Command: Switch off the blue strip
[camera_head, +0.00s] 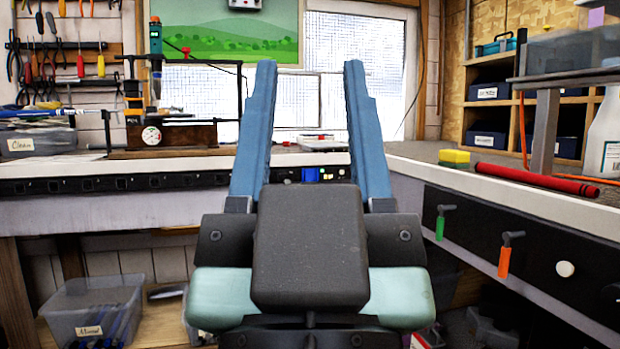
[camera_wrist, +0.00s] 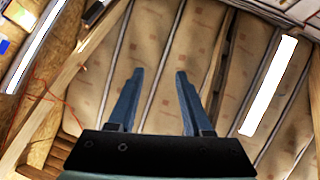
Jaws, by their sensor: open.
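My gripper (camera_head: 310,66) is open and empty, with its two blue fingers pointing up in the head view. In the wrist view my gripper (camera_wrist: 159,73) points toward the ceiling, with nothing between the fingers. A long black strip (camera_head: 110,184) with several sockets runs along the front edge of the back workbench. A small blue part (camera_head: 311,174) sits on that edge, seen between my fingers, with small yellow-green marks to its right. Whether this blue part is the blue strip, or where its switch is, I cannot tell. My fingers and wrist hide part of the edge.
The right bench front has a green-handled hook (camera_head: 441,222), an orange-handled hook (camera_head: 507,254) and a white knob (camera_head: 565,269). A yellow sponge (camera_head: 454,157) and a red rod (camera_head: 535,179) lie on top. A dial gauge stand (camera_head: 152,136) stands at back left. A clear bin (camera_head: 95,308) sits below.

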